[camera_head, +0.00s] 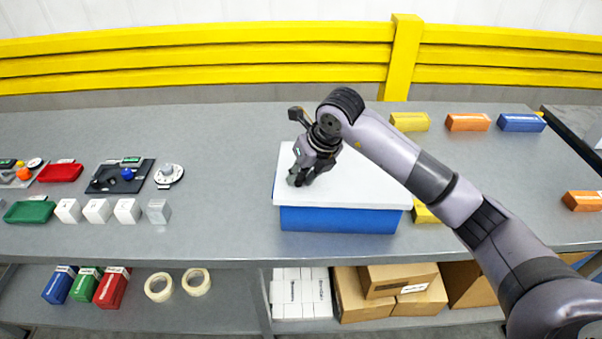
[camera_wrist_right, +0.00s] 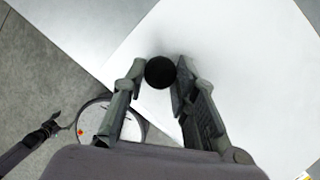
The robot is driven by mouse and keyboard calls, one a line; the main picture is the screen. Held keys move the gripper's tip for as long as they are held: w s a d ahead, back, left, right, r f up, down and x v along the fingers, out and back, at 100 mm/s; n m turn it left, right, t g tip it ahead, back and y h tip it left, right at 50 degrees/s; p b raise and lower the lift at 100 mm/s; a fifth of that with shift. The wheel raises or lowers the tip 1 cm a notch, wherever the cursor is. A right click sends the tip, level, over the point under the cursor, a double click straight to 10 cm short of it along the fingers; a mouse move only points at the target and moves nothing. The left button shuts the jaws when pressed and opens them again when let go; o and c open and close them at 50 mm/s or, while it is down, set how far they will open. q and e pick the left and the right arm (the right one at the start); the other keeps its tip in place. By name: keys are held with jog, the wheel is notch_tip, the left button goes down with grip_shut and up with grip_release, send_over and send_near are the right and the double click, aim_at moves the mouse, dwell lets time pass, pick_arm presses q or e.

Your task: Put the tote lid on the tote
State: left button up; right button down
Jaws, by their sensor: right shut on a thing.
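The tote (camera_head: 340,221) is a blue box on the grey bench, with its front wall showing. The flat white tote lid (camera_head: 365,182) lies over its top and sticks out a little at the left and right. I cannot tell whether it is fully seated. My right gripper (camera_head: 299,178) is over the left part of the lid. In the right wrist view my right gripper (camera_wrist_right: 160,78) is shut on the lid's round black knob (camera_wrist_right: 160,71), with the white lid (camera_wrist_right: 235,60) beneath.
Yellow (camera_head: 409,122), orange (camera_head: 468,122) and blue boxes (camera_head: 521,122) stand behind at the right; another yellow box (camera_head: 425,213) is close by the tote's right side. White cubes (camera_head: 97,210) and trays are at the left. The bench between them and the tote is clear.

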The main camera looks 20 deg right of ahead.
jog(key=shift+f, duration=0.25)
jog(key=c, duration=1.3)
grip_release()
jog(key=shift+r+p, duration=0.35)
jog(key=shift+r, duration=0.2)
jog(key=shift+b+v, duration=1.05)
jog(key=shift+v, duration=5.1)
